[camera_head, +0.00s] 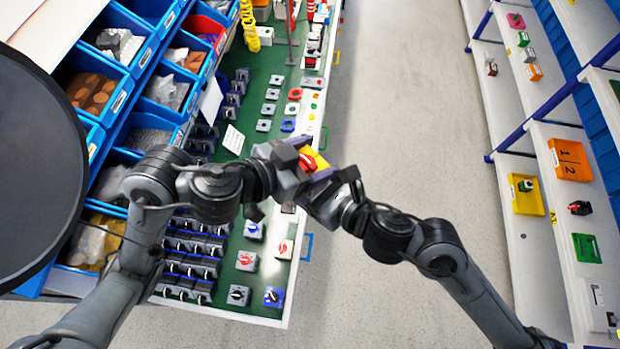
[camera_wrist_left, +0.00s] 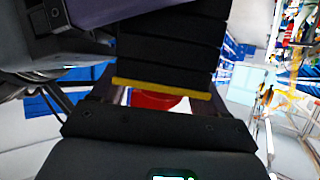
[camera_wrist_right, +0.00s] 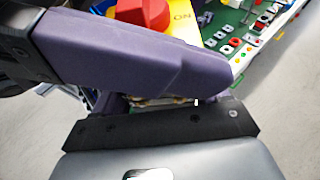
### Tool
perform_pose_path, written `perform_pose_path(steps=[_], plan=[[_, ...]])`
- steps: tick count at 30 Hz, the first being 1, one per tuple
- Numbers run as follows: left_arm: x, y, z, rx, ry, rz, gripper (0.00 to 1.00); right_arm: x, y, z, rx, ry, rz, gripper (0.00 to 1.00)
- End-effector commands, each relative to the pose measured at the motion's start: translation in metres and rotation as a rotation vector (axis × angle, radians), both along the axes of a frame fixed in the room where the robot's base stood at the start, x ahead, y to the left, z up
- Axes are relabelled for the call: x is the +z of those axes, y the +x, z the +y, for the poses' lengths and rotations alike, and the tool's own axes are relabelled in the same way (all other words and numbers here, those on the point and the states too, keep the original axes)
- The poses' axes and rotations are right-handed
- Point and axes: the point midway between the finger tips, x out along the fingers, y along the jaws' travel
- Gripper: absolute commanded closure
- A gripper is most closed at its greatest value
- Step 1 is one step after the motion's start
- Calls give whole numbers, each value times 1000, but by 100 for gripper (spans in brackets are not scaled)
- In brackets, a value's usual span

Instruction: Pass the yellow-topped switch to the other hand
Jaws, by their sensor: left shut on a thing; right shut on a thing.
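The yellow-topped switch (camera_head: 317,158) has a yellow top plate and a red knob, and it is held in the air between my two grippers above the aisle-side edge of the green bench. My left gripper (camera_head: 296,165) is shut on it from the left. My right gripper (camera_head: 322,186) is shut on it from the right and below. In the left wrist view the switch's black stacked body and yellow plate edge (camera_wrist_left: 165,88) show, with red beneath. In the right wrist view the red knob (camera_wrist_right: 150,12) and yellow plate (camera_wrist_right: 185,14) show; the lower body is hidden behind a finger.
The green bench (camera_head: 258,185) holds several rows of switches and parts. Blue bins (camera_head: 143,58) line the left. A white shelf (camera_head: 545,190) stands at the right with an orange bin (camera_head: 570,160) and a yellow tray (camera_head: 526,207). The grey floor between is clear.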

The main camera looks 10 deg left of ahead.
Motion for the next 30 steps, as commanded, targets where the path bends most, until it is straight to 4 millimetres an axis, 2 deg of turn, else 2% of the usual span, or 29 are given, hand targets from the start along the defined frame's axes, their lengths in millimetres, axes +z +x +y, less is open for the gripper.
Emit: perform_pose_path(steps=[1,2,6,23,30], plan=[[1,0,0,0,-1,-2,66,0,-1,1,4,0,-1,66],[1,0,0,1,-1,-2,23,1,-1,1,4,1,-1,67],[1,0,0,0,-1,-1,1,1,-1,1,3,2,-1,67],[1,-3,-3,-12,-4,1,0,1,0,1,3,3,-2,67],[12,-2,-4,-14,-4,-6,0,1,0,1,2,2,0,67]])
